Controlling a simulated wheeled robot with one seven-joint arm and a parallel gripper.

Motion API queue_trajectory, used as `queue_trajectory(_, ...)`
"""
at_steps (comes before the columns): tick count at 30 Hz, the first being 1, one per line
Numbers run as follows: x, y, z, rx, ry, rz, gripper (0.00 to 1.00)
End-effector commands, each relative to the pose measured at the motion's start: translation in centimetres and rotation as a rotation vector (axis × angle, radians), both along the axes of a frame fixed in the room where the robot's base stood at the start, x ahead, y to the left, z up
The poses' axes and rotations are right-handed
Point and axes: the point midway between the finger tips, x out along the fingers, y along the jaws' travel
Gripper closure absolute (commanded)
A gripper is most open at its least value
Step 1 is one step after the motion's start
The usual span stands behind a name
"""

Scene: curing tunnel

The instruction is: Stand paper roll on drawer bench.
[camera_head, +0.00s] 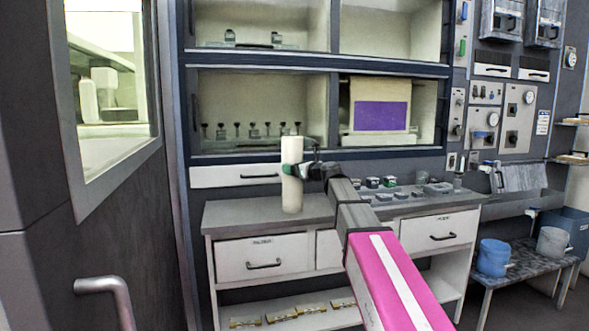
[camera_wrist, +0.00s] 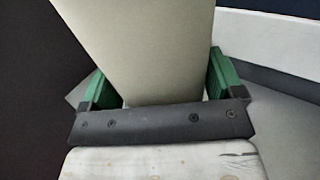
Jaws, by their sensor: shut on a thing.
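The paper roll (camera_head: 291,190) is a tall cream cylinder, upright in the head view. The wrist view shows the roll (camera_wrist: 145,50) between the two green fingers of my gripper (camera_wrist: 160,85). The drawer bench (camera_head: 235,213) has a grey top and white drawers. The roll's lower end appears over the left part of the bench top; I cannot tell whether it touches.
Several small dark and grey items (camera_head: 385,183) lie on the bench top to the right. A shelf cabinet (camera_head: 320,65) rises behind the bench. A blue bucket (camera_head: 493,257) stands on a side table at right. The bench top's left end is clear.

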Motion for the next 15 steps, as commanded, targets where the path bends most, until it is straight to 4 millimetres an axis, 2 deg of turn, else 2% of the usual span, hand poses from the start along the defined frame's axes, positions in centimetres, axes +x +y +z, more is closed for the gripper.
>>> queue_trajectory(2,0.01,-0.01,-0.11,0.002,0.0,0.0,0.64)
queue_trajectory(3,0.01,0.01,-0.18,0.0,0.0,0.0,0.03)
queue_trajectory(4,0.0,0.0,-0.17,0.0,0.0,0.0,0.0)
queue_trajectory(12,0.01,0.0,0.03,0.0,0.0,0.0,0.0)
queue_trajectory(15,-0.58,-0.61,0.03,-0.001,-0.001,-0.001,0.0)
